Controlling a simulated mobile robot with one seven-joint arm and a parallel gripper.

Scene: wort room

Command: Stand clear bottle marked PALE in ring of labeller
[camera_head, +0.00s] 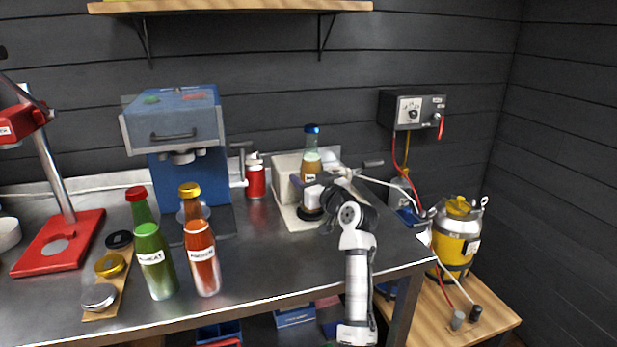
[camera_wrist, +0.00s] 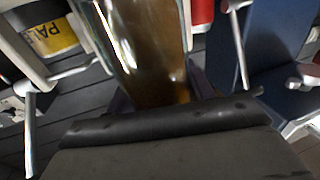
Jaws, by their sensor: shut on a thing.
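The clear bottle (camera_head: 309,172), with a blue cap and amber contents, stands upright over the cream labeller (camera_head: 287,200) at the back right of the bench. My gripper (camera_head: 316,188) is shut on its lower part, reaching in from the right. In the wrist view the glass of the bottle (camera_wrist: 145,40) fills the middle, between the jaws. A dark round part (camera_head: 309,213) shows just below the bottle. The bottle's base is hidden by my gripper, so I cannot tell whether it touches the ring. Lettering on the bottle's pale label is too small to read.
A green bottle (camera_head: 152,255) and a red-orange bottle (camera_head: 202,255) stand at the bench front, beside a wooden strip of lids (camera_head: 92,312). A blue machine (camera_head: 180,130) and a red can (camera_head: 256,182) are left of the labeller. The bench front before the labeller is clear.

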